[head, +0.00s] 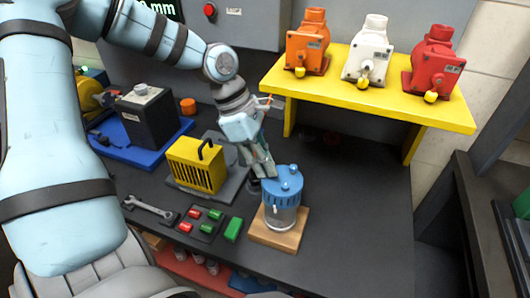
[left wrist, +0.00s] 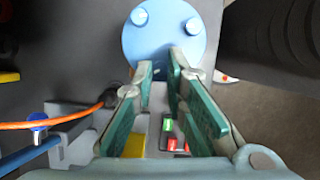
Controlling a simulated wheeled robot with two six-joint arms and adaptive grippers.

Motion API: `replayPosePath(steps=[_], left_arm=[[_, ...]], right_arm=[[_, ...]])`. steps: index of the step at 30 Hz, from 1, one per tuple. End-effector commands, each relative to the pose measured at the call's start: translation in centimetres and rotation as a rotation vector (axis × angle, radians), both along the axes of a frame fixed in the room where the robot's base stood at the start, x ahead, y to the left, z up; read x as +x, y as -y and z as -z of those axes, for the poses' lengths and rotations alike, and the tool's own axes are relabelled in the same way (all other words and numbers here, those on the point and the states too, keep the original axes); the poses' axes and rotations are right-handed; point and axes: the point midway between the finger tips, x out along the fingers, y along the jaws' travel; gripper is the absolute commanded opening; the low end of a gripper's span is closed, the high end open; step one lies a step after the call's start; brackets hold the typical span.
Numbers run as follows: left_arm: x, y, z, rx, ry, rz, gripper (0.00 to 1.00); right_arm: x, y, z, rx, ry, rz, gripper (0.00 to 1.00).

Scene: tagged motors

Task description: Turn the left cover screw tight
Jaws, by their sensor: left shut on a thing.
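A clear canister (head: 281,217) with a blue cover (head: 288,194) stands upright on a wooden base (head: 276,238). Two small screw heads show on the cover in the left wrist view, one at upper left (left wrist: 139,16) and one at right (left wrist: 193,25). My left gripper (head: 263,174) reaches down to the left edge of the cover. Its green-padded fingers (left wrist: 160,72) are close together at the cover's near edge in the left wrist view. They are shut on the left cover screw, which is mostly hidden between the tips. My right gripper is not in view.
A yellow caged unit (head: 194,165) stands just left of the gripper. Red and green blocks (head: 233,229) and a wrench (head: 151,208) lie left of the canister. A yellow shelf (head: 385,95) with three pumps stands behind. The bench right of the canister is clear.

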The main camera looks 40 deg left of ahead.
Motion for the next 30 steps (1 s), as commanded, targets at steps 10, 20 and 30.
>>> replayPosePath(steps=[10,20,30], left_arm=[[0.6,-0.2,0.2,0.003,0.009,0.303,0.00],[0.7,-0.1,0.1,0.001,0.008,0.497,0.00],[0.7,-0.1,0.0,0.000,0.008,0.559,0.00]], right_arm=[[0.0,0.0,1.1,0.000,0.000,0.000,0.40],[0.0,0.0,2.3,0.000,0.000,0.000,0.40],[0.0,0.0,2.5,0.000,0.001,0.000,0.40]])
